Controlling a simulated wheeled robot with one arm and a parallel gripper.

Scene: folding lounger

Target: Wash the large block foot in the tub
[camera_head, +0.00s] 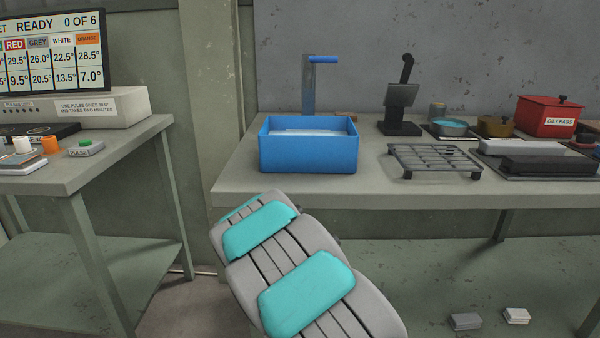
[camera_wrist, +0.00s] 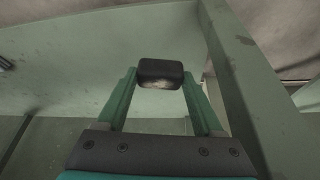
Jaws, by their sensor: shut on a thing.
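In the wrist view my gripper (camera_wrist: 160,78) is shut on a dark block foot (camera_wrist: 160,68), gripping it between its two green fingers. The foot is black with rounded edges and has a pale, dirty-looking smudge on its near face. In the head view the blue tub (camera_head: 308,158) stands on the bench top and holds water. My grey arm with turquoise pads reaches up from below, in front of the bench edge. My gripper and the held foot do not show in the head view. The tub does not show in the wrist view.
A blue tap (camera_head: 322,59) stands behind the tub. A slatted grey rack (camera_head: 435,158), a dark stand (camera_head: 400,127) and a red oily-rags bin (camera_head: 548,117) are to its right. Two small blocks lie low at right. Green panels and a post (camera_wrist: 240,85) surround the gripper.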

